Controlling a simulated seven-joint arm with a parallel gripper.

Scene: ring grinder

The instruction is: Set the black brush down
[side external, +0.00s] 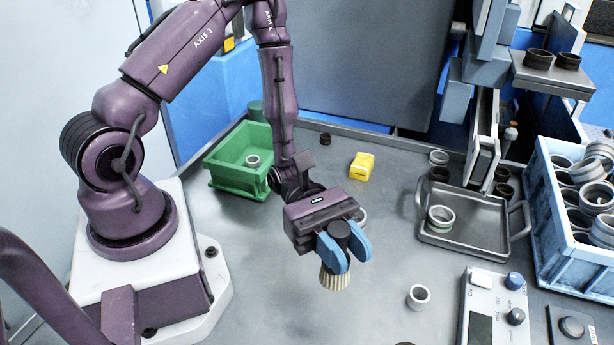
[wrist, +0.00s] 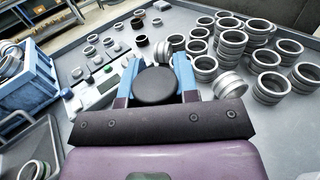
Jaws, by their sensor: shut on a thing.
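The black brush (side external: 336,276) has a dark round handle and pale bristles pointing down. My gripper (side external: 343,247), with blue fingers, is shut on the brush's handle in the side view. The brush is upright; I cannot tell for sure whether the bristles touch the grey table (side external: 270,240). In the wrist view the round black top of the brush (wrist: 155,86) sits between the blue fingers (wrist: 157,80). Its bristles are hidden there.
A grey ring (side external: 418,296) stands right of the brush. A control box (side external: 482,300), a metal tray (side external: 455,243) and a blue crate (side external: 565,262) of rings lie farther right. A green bin (side external: 225,180) and yellow block (side external: 362,166) are behind. The wrist view shows many stacked rings (wrist: 232,45).

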